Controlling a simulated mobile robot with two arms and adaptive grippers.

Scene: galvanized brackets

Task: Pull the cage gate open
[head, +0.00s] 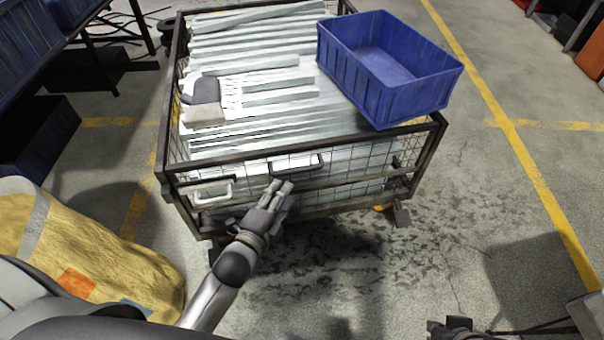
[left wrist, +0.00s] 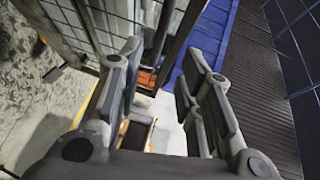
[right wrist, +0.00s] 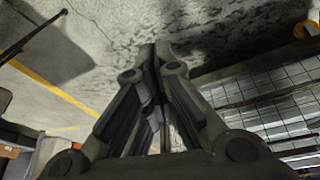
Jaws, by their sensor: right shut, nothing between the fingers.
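The wire-mesh cage (head: 330,185) stands on the floor ahead, with its dark-framed front side facing me. Its front panel looks closed, in line with the frame. My left gripper (head: 281,187) is just in front of the panel, below the dark handle and right of the pale one. In the left wrist view its fingers (left wrist: 166,65) are apart, with nothing clearly held; contact cannot be told. My right gripper (right wrist: 155,52) is shut and empty, away from the cage.
Long galvanized brackets (head: 255,50) fill the cage. A blue bin (head: 390,70) rests on top at the right. A yellow sack-like bundle (head: 90,250) lies at the left, near blue crates (head: 30,45). The floor right of the cage is clear, with yellow lines.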

